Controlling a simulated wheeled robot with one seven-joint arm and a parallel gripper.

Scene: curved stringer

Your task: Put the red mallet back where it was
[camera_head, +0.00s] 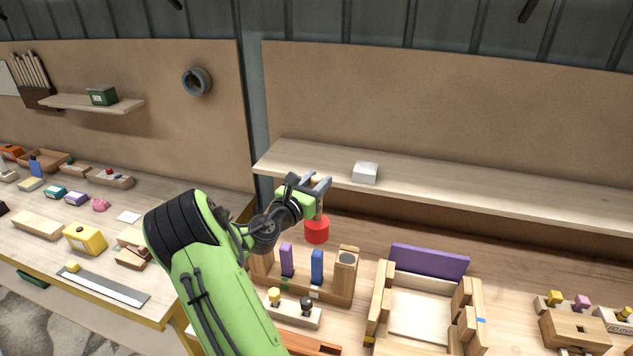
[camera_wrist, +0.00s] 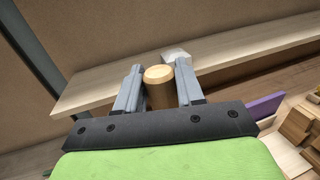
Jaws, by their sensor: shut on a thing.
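The red mallet (camera_head: 317,231) hangs head down from my gripper (camera_head: 318,188), its red head just above and behind the tool rack. My gripper is shut on its wooden handle, and the round handle end (camera_wrist: 158,74) shows between the two fingers (camera_wrist: 157,88) in the wrist view. The head is hidden in that view. The wooden tool rack (camera_head: 328,296) holds a purple piece (camera_head: 287,259) and a blue piece (camera_head: 317,266) upright. I cannot tell whether the head touches anything.
A long shelf (camera_head: 470,196) runs behind the gripper, with a white box (camera_head: 365,172) on it; the box also shows in the wrist view (camera_wrist: 175,55). A wooden frame with a purple board (camera_head: 429,262) stands right of the rack. A small block with knobs (camera_head: 292,311) lies in front.

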